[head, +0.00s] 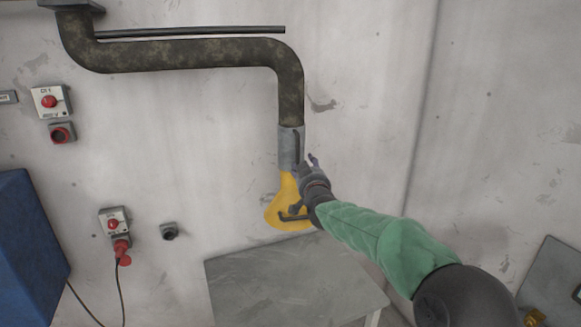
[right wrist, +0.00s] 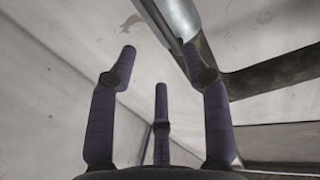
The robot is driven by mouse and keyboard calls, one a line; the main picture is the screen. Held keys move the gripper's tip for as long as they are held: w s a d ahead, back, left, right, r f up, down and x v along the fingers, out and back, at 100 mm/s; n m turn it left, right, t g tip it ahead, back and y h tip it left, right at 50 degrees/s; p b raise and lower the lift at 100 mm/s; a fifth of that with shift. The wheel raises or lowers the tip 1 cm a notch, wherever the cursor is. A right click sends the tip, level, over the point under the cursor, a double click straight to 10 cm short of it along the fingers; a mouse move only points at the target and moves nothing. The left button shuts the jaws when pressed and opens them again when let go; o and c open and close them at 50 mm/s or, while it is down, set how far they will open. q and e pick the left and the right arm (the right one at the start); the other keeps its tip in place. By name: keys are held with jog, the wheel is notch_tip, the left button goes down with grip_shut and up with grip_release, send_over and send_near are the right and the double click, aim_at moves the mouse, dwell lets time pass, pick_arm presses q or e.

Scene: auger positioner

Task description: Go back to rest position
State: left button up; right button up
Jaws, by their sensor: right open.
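My right gripper (head: 306,168) is in the middle of the head view, close to the grey pipe collar (head: 290,146) and the yellow funnel-shaped piece (head: 277,212) below it. In the right wrist view its fingers (right wrist: 160,75) are spread with nothing between them. The grey pipe (right wrist: 180,22) passes behind the right finger there; I cannot tell whether they touch. My green-sleeved right arm (head: 390,243) reaches in from the lower right and hides part of the wall. My left gripper is not in view.
A dark pipe (head: 190,54) runs along the wall and bends down to the collar. A grey table (head: 290,285) stands below the yellow piece. Wall sockets with red parts (head: 50,101) (head: 114,224) and a blue box (head: 28,250) are at the left. The wall right of the pipe is clear.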

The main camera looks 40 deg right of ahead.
jog(key=w+a+f+n+g+y+b, duration=0.1)
jog(key=w+a+f+y+b, duration=0.2)
jog(key=f, duration=0.8)
jog(key=w+a+f+g+y, duration=0.15)
jog(key=w+a+f, duration=0.35)
jog(key=f, duration=0.7)
jog(key=s+a+f+n+g+y+b, duration=0.1)
jog(key=a+f+y+b, duration=0.1)
jog(key=a+f, duration=0.7)
jog(key=s+a+f+n+g+y+b, duration=0.15)
jog(key=a+f, duration=0.35)
jog(key=f, duration=0.9)
jog(key=s+a+f+g+y+b, duration=0.25)
jog(key=s+a+f, duration=0.35)
jog(key=a+f, duration=0.5)
jog(key=s+a+f+g+y+b, duration=0.1)
jog(key=s+a+f+g+y, duration=0.1)
jog(key=s+a+f, duration=0.6)
jog(key=s+a+f+n+g+y+b, duration=0.1)
jog(key=s+a+f+g, duration=0.4)
jog(key=s, duration=1.1)
jog(key=a+f+y+b, duration=0.1)
jog(key=a+f, duration=0.2)
jog(key=f, duration=0.3)
jog(key=shift+a+b, duration=0.15)
jog(key=shift+b, duration=0.15)
jog(key=shift+f, duration=0.1)
